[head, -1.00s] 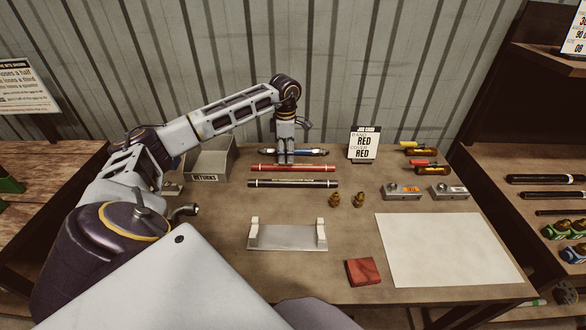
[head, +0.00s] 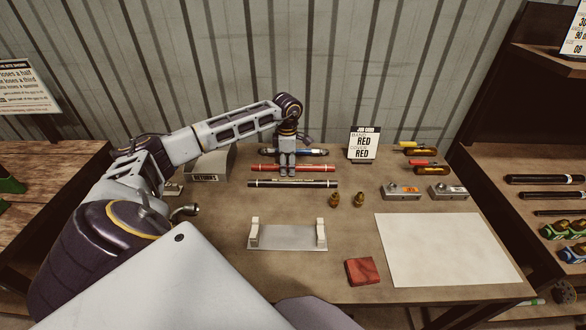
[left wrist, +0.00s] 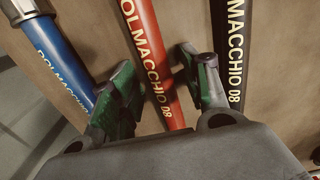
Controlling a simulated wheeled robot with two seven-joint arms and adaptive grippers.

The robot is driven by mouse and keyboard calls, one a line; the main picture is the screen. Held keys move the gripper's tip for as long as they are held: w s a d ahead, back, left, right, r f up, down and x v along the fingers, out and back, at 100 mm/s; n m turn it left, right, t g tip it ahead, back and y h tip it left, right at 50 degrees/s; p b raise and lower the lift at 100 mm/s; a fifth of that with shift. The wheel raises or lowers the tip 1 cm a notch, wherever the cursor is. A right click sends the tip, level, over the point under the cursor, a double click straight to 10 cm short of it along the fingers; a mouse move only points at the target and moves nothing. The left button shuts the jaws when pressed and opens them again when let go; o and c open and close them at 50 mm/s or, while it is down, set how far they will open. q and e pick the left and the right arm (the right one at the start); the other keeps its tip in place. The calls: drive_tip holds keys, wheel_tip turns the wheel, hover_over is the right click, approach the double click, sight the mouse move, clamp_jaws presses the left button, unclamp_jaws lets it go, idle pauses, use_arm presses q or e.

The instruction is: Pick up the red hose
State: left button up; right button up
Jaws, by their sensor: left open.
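The red hose (head: 312,168) lies on the workbench between a blue hose behind it and a black hose in front of it. My left gripper (head: 287,172) points down over the red hose, near its middle, and covers part of it in the head view. In the left wrist view the red hose (left wrist: 158,65) runs between the two open fingers (left wrist: 160,95). One finger lies between the blue and red hoses, the other between the red and black hoses. I cannot tell whether either finger touches the red hose. My right gripper is not in view.
The blue hose (left wrist: 62,57) and black hose (left wrist: 232,60) flank the red one closely. A returns bin (head: 207,178) stands to the left and a job card (head: 364,144) to the right. Two brass fittings (head: 347,200) and a white cradle (head: 288,236) lie in front.

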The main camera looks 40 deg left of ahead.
use_arm(q)
drive_tip(key=shift+c, duration=0.2)
clamp_jaws()
drive_tip(key=shift+r, duration=0.15)
wheel_tip(320, 180, up, 10)
idle(0.8)
idle(0.3)
